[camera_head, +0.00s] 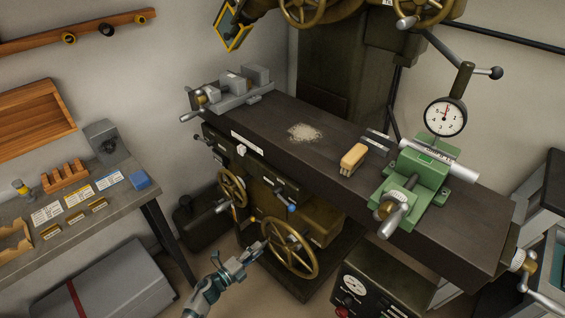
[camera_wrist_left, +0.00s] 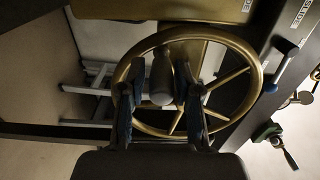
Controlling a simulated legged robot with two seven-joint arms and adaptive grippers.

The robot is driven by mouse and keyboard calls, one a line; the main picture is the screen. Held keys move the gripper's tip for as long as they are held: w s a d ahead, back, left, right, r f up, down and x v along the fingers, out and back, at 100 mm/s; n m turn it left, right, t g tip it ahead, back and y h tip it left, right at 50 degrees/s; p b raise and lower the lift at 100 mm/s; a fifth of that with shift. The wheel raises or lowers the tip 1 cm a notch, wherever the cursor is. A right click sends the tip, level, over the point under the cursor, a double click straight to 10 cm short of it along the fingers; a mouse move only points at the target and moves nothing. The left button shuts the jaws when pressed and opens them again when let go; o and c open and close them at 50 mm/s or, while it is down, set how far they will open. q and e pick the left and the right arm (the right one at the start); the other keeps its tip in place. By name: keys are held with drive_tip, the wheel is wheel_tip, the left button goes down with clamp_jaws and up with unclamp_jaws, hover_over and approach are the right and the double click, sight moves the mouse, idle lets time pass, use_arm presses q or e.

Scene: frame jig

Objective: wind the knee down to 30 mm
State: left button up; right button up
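A large brass handwheel (camera_head: 313,262) with spokes sits low on the front of the milling machine. In the left wrist view the handwheel (camera_wrist_left: 250,98) fills the middle, and its grey crank handle (camera_wrist_left: 162,78) points toward the camera. My left gripper (camera_head: 250,255) is at the wheel's left side. In the wrist view its two dark fingers (camera_wrist_left: 160,100) stand apart on either side of the handle, with gaps visible; contact cannot be told. The knee height cannot be read. My right gripper is not in view.
A smaller brass handwheel (camera_head: 231,186) and a blue-knobbed lever (camera_head: 291,208) are just above. The dark machine table (camera_head: 330,140) carries a green vise (camera_head: 415,187), a brush (camera_head: 353,158) and a dial gauge (camera_head: 445,117). A bench (camera_head: 100,220) stands left; a control box (camera_head: 380,285) stands right.

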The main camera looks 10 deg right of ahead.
use_arm(q)
drive_tip(key=shift+o, duration=1.4)
drive_tip(key=shift+r, duration=0.1)
drive_tip(key=shift+s+a, duration=0.2)
drive_tip(key=shift+a, duration=0.05)
drive_tip(key=p+v, duration=0.2)
drive_tip(key=v, duration=0.5)
drive_tip(key=shift+p, duration=0.35)
drive_tip(key=shift+d, duration=0.1)
